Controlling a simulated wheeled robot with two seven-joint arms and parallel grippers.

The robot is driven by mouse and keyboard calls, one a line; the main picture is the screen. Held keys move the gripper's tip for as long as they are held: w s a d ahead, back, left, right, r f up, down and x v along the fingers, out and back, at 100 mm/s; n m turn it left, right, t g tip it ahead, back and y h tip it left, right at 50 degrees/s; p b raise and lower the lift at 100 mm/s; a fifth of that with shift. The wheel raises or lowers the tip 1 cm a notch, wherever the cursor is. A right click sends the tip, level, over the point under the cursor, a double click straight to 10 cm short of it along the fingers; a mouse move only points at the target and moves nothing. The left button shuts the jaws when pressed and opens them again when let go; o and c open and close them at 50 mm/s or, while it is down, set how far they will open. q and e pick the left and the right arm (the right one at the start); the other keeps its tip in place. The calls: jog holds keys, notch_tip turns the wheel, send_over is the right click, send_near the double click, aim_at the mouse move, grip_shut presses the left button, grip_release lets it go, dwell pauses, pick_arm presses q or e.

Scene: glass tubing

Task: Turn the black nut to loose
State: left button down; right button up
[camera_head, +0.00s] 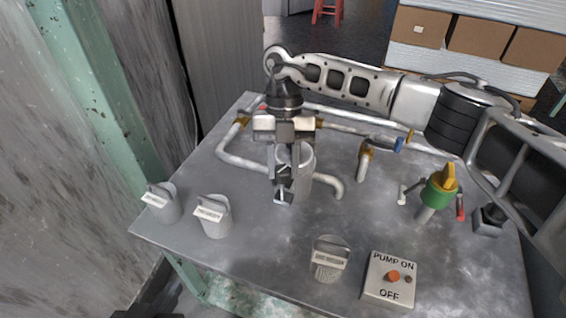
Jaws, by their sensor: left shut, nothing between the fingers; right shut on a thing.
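My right gripper (284,198) reaches down over the middle of the table from the right-hand arm. Its fingers are shut at the near side of a grey canister (304,172), apparently on its upper part; the fingers cover the contact. A dark piece on a small block (489,218) stands at the table's right side, below my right arm. I cannot tell whether it is the black nut, and no other black nut is clear. My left gripper does not show.
Grey canisters with tags stand at the left (162,204), beside it (214,218), and at the front (329,260). A pump switch box (389,280) is at the front. Pipes (240,160) run along the back. A green valve with a yellow handle (439,188) stands at right.

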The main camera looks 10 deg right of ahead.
jog(key=o, duration=1)
jog(key=shift+d, duration=0.1)
